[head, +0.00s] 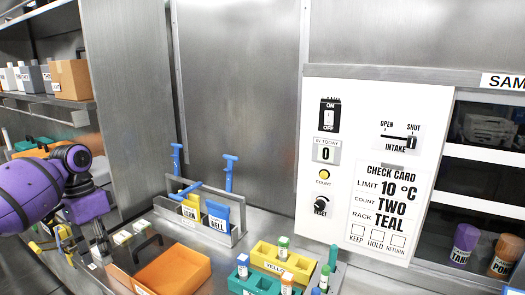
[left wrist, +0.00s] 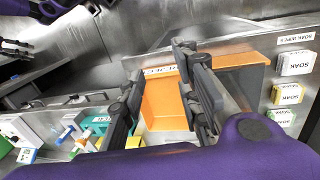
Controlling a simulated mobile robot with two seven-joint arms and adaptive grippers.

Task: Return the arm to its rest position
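My left arm, purple with dark joints, reaches in from the left in the head view. Its gripper (head: 103,245) points down at the left end of the bench, beside the orange tray (head: 172,272). In the left wrist view the two dark fingers of my left gripper (left wrist: 162,105) stand apart with nothing held between them. The orange tray (left wrist: 163,104) shows behind the gap. My right arm is not in the head view. A purple and dark part at the upper left of the left wrist view looks like my right gripper (left wrist: 15,47), but its fingers are unclear.
A grey caddy (head: 215,232) with blue-handled tools stands behind the tray. Yellow (head: 285,262) and teal (head: 255,284) racks with vials are to its right. Small labelled blocks (left wrist: 295,64) lie near the gripper. A white control panel (head: 372,165) is on the wall.

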